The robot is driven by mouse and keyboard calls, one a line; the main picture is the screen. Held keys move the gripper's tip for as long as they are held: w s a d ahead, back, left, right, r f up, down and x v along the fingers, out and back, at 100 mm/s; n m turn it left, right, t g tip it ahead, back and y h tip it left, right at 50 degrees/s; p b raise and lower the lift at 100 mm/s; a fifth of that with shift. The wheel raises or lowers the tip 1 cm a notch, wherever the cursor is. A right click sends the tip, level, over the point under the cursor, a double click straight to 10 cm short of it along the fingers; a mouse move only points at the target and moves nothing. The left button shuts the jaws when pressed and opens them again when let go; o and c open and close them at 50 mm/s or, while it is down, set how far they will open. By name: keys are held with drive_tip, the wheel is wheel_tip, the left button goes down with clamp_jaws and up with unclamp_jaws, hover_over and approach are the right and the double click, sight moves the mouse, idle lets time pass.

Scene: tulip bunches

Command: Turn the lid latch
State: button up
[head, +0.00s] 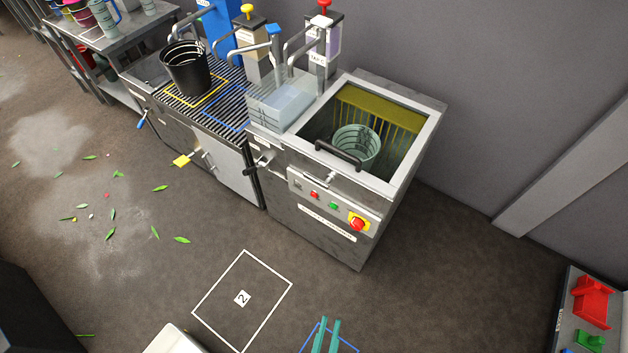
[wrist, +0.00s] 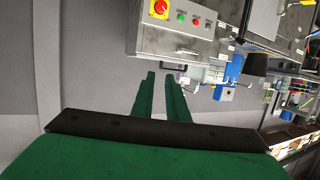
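The grey machine (head: 330,235) has a framed top with a black lid handle (head: 338,155) at its front edge. A grey bucket (head: 357,146) shows inside the chamber. A small pale metal lever (head: 332,178) on the front, just below the handle, looks like the lid latch; its exact position is too small to read. My gripper (head: 326,337) is at the bottom of the head view, well away from the machine. Its two green fingers are apart and empty. In the wrist view my gripper (wrist: 160,85) points toward the machine's button panel (wrist: 185,18), seen upside down; the latch is not clear there.
A red stop button (head: 357,223) sits on the front panel. A black bucket (head: 185,68) stands on the drain rack to the left. The floor before the machine is clear, with a marked square (head: 242,298). A bench with red parts (head: 592,300) stands at right.

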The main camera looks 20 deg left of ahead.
drive_tip(key=w+a+f, duration=0.2)
drive_tip(key=w+f, duration=0.1)
drive_tip(key=w+a+f+g+y, duration=0.1)
drive_tip(key=w+a+f, duration=0.1)
drive_tip(key=w+f, duration=0.1)
drive_tip(key=w+a+f+n+g, duration=0.1)
drive_tip(key=w+a+f, duration=0.1)
drive_tip(key=w+f, duration=0.1)
drive_tip(key=shift+f+y, duration=0.25)
drive_tip(key=shift+y, duration=0.05)
clamp_jaws()
drive_tip(key=w+a+f+h, duration=0.1)
drive_tip(key=w+a+f, duration=0.3)
drive_tip(key=w, duration=0.5)
wheel_tip(320, 180, up, 10)
drive_tip(key=m+t+h, duration=0.1)
drive_tip(key=m+h, duration=0.4)
hover_over(308, 179)
drive_tip(key=s, duration=0.3)
drive_tip(key=f, duration=0.2)
drive_tip(key=shift+w+d+f, duration=0.25)
drive_tip(key=shift+w+f, duration=0.1)
drive_tip(key=shift+f, duration=0.5)
drive_tip(key=shift+d+f+h, duration=0.1)
drive_tip(key=shift+h, duration=0.3)
